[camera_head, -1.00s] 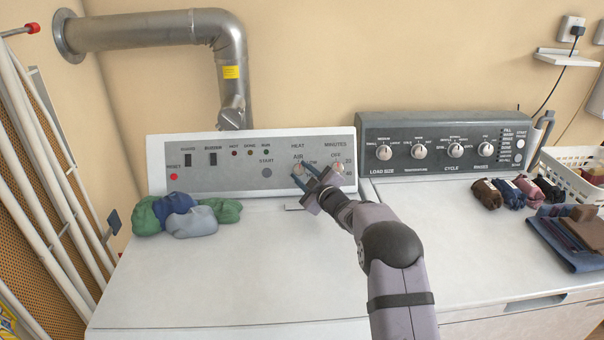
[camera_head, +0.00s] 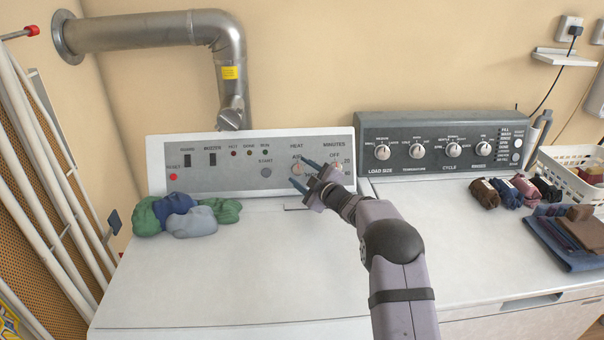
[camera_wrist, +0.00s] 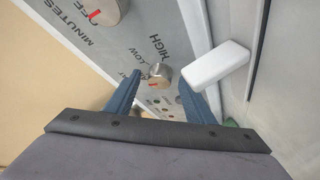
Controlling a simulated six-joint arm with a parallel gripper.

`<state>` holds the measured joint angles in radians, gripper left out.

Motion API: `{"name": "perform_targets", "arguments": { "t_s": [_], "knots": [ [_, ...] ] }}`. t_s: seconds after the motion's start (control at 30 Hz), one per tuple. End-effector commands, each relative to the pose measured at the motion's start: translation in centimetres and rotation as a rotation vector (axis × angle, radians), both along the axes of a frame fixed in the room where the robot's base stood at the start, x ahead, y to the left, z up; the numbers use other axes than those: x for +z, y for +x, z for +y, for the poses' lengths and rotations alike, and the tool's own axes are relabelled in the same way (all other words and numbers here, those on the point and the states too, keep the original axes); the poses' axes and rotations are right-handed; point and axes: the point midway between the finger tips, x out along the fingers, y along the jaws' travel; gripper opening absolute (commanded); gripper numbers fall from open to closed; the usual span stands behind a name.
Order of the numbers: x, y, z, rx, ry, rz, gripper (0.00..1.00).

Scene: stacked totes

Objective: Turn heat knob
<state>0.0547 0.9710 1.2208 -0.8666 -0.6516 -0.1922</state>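The heat knob (camera_head: 296,169) is a round metal knob on the left machine's grey control panel, under the word HEAT. It is partly hidden by my gripper in the head view. In the wrist view the knob (camera_wrist: 160,73) shows a red mark at its side, with LOW and HIGH printed near it. My gripper (camera_head: 300,173) is open in front of the knob. In the wrist view its two blue fingers (camera_wrist: 160,97) stand wide apart, and the knob appears between and beyond their tips. I see no finger gripping it.
The minutes knob (camera_wrist: 106,10) is close beside the heat knob, partly behind my gripper in the head view. A white block (camera_wrist: 216,65) juts out near one finger.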

Motion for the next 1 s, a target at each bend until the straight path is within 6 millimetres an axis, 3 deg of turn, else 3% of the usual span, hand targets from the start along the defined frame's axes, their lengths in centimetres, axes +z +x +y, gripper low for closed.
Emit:
{"name": "perform_targets", "arguments": {
  "t_s": [0.37, 1.0],
  "knots": [
    [0.1, -0.7, -0.4, -0.001, 0.001, 0.000, 0.49],
    [0.9, -6.2, -2.9, -0.001, 0.000, -0.001, 0.49]
  ]
}}
